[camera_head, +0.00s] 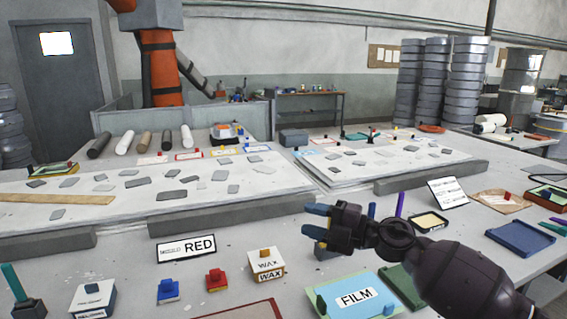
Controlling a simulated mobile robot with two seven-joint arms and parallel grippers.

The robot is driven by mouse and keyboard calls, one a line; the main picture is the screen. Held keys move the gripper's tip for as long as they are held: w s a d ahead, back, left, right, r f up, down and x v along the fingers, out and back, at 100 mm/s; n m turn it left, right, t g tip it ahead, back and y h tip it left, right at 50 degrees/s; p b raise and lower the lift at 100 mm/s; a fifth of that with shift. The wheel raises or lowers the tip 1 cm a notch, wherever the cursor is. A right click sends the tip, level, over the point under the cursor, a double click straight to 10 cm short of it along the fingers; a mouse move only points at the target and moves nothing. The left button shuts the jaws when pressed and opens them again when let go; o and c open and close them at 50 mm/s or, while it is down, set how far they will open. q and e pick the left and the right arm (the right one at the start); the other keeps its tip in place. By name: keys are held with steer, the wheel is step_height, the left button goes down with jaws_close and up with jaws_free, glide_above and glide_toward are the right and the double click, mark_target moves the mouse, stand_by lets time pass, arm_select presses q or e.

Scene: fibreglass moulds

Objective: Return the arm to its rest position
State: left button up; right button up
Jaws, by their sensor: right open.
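My right arm comes in from the lower right of the head view. Its dark gripper (314,221) points left over the near table (225,225), with its two blue-tipped fingers apart. Nothing shows between the fingers. A small grey block (326,252) shows just below the gripper in the picture; I cannot tell the height gap. My left gripper and arm are not in view.
Left of the gripper are the RED sign (186,247), WAX box (267,265), red block (215,281) and blue block (168,292). The FILM tray (335,281) lies below it. A blue tray (520,238) is right. Mould slabs (120,203) lie behind.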

steer(key=s+d+f+m+t+h, duration=0.45)
steer(key=d+f+m+h, duration=0.2)
steer(key=f+m, duration=0.3)
steer(key=s+d+f+m+t+h, duration=0.3)
steer(key=d+f+m+t+h, duration=0.35)
steer(key=m, duration=0.45)
steer(key=s+d+f+m+g+h, duration=0.2)
steer(key=s+d+f+m+g, duration=0.1)
steer(key=s+f, duration=0.7)
steer(key=s+d+f+m+g+h, duration=0.2)
steer(key=s+d+f+m, duration=0.3)
steer(key=s+f, duration=0.5)
steer(key=s+g, duration=0.1)
steer(key=s, duration=0.4)
steer(key=shift+d+f+g, duration=0.15)
steer(key=shift+f+g, duration=0.15)
steer(key=shift+g, duration=0.1)
